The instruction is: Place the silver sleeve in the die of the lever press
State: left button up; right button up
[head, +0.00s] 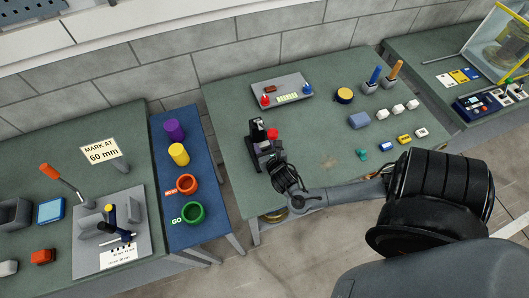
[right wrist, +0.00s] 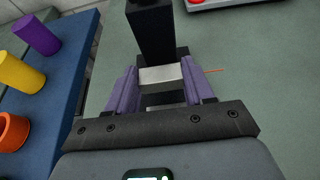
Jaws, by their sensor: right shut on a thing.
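The black lever press (head: 257,131) with a red knob stands at the left edge of the middle table. Its black column (right wrist: 150,32) rises just beyond my fingers in the right wrist view. My right gripper (head: 277,168) is close in front of the press. In the right wrist view my right gripper (right wrist: 160,84) has its two purple fingers shut on the silver sleeve (right wrist: 160,77), one on each side. A dark part shows below the sleeve; whether they touch, I cannot tell. The die is not clearly visible. My left gripper is not in view.
A blue strip holds a purple cylinder (head: 174,130), a yellow cylinder (head: 179,153), an orange ring (head: 187,184) and a green ring (head: 193,213). A grey tray (head: 293,84) lies behind the press. Small blocks and two handled tools stand to the right. The table centre is mostly clear.

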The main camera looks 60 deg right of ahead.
jog(key=shift+w+f+b, duration=0.1)
jog(key=shift+f+b, duration=0.3)
jog(key=shift+f, duration=1.65)
jog(key=o, duration=1.1)
jog(key=shift+f, duration=0.15)
